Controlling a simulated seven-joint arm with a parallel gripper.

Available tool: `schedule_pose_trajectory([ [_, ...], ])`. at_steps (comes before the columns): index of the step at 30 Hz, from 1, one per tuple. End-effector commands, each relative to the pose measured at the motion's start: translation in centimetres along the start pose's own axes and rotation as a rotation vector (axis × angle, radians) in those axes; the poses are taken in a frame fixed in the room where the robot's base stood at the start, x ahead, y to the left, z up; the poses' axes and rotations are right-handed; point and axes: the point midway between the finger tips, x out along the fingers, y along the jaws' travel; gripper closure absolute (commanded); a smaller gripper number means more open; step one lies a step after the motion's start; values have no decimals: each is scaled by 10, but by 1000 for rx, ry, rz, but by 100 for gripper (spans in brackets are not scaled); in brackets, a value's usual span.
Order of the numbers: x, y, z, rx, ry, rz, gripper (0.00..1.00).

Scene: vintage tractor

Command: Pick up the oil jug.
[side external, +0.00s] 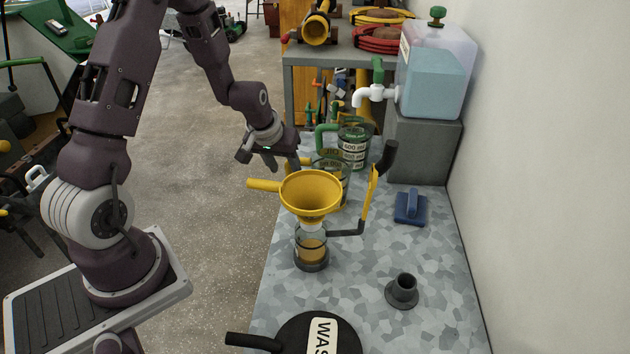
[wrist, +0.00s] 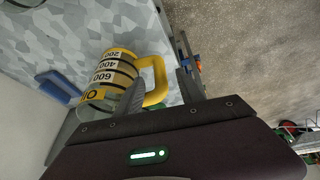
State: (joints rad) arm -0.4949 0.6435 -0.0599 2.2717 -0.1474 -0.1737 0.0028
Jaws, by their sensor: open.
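The oil jug (side external: 333,166) is a clear jug with yellow bands, measure marks and a yellow handle. It stands on the grey patterned bench, partly hidden behind the yellow funnel in the side view. In the wrist view the oil jug (wrist: 112,78) shows its OIL label and its handle pointing toward my gripper. My gripper (side external: 284,162) is at the jug's left, on the handle side. In the wrist view my gripper (wrist: 165,86) is open, and the handle appears between its fingers. I cannot tell whether they touch it.
The yellow funnel (side external: 310,192) sits on a small bottle (side external: 311,246) in front of the jug. A green-handled jug (side external: 353,143) stands close behind. A blue tool (side external: 410,207), a dark cup (side external: 402,291) and a black waste container (side external: 300,335) are on the bench. A wall borders the right.

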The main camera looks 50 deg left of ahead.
Motion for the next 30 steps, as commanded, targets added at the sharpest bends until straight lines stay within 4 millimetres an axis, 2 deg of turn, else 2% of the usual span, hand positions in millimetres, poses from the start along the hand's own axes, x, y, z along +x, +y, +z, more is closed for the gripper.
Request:
schedule_pose_trajectory([
  [6,40,0,1,-1,-4,0,55],
  [9,47,0,0,-1,-1,0,55],
  [14,47,0,0,0,0,0,55],
  [17,47,0,0,0,0,0,71],
  [21,47,0,0,0,0,0,98],
  [30,46,0,0,0,-1,0,100],
])
